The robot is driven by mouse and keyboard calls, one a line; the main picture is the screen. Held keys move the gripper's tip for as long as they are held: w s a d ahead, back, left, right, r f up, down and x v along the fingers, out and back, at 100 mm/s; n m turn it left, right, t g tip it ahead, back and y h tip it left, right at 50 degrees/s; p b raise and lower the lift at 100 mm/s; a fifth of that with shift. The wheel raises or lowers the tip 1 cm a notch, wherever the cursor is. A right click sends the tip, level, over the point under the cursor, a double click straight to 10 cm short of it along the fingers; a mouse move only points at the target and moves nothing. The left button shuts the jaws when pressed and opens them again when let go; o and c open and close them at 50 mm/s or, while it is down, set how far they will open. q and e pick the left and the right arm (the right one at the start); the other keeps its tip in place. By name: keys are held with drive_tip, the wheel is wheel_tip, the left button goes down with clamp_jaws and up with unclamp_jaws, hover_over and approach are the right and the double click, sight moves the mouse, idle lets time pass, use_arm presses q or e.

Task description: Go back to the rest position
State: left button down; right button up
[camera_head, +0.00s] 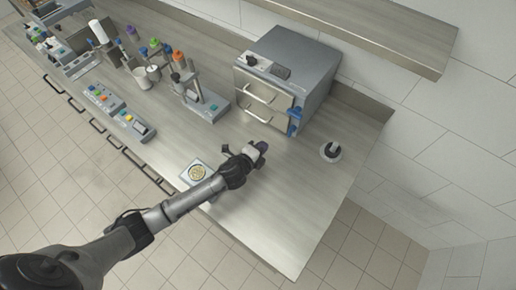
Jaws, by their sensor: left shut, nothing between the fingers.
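My left arm comes in from the lower left and reaches over the front of the metal counter (270,222). My left gripper (258,150) is at its end, dark, and shut with nothing in it. It sits above the counter, in front of the grey box-shaped machine (307,58). A small square plate with a round pale item (197,172) lies on the counter just left of the gripper. My right gripper is not in view.
A dispenser stand (205,100) and button panels (133,124) stand left of the gripper. Bottles (178,57) and cups are farther back. A black-and-white knob-like item (331,150) sits to the right. A shelf (380,28) hangs above. The counter's right front is clear.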

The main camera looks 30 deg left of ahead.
use_arm(q)
drive_tip(key=shift+v, duration=1.05)
drive_tip(key=shift+a+f+n, duration=0.1)
drive_tip(key=shift+a+n, duration=0.05)
drive_tip(key=shift+n, duration=0.35)
drive_tip(key=a+n+y, duration=0.1)
drive_tip(key=f+n+g+y, duration=0.1)
drive_tip(key=s+a+n, duration=0.1)
drive_tip(key=n, duration=0.1)
drive_tip(key=shift+a+f+g+y, duration=0.3)
drive_tip(key=shift+f+y, duration=0.05)
drive_tip(key=shift+y, duration=0.05)
drive_tip(key=n, duration=0.1)
drive_tip(key=s+r+n+g+y, duration=0.1)
drive_tip(key=shift+a+r+n, duration=0.1)
drive_tip(key=shift+a+n, duration=0.2)
drive_tip(key=s+d+r+n+g, duration=0.2)
drive_tip(key=s+r+n+g, duration=0.2)
drive_tip(key=s+r+n, duration=0.4)
drive_tip(key=s+d+f+n+g+h+p, duration=0.1)
drive_tip(key=s+f+g, duration=0.1)
drive_tip(key=s, duration=0.9)
drive_tip(key=s+d+f+n+g+h, duration=0.1)
drive_tip(key=s+f+g, duration=0.1)
drive_tip(key=s, duration=1)
wheel_tip(320, 180, up, 22)
drive_tip(key=p, duration=2.2)
drive_tip(key=shift+w+f, duration=0.25)
drive_tip(key=shift+w, duration=0.15)
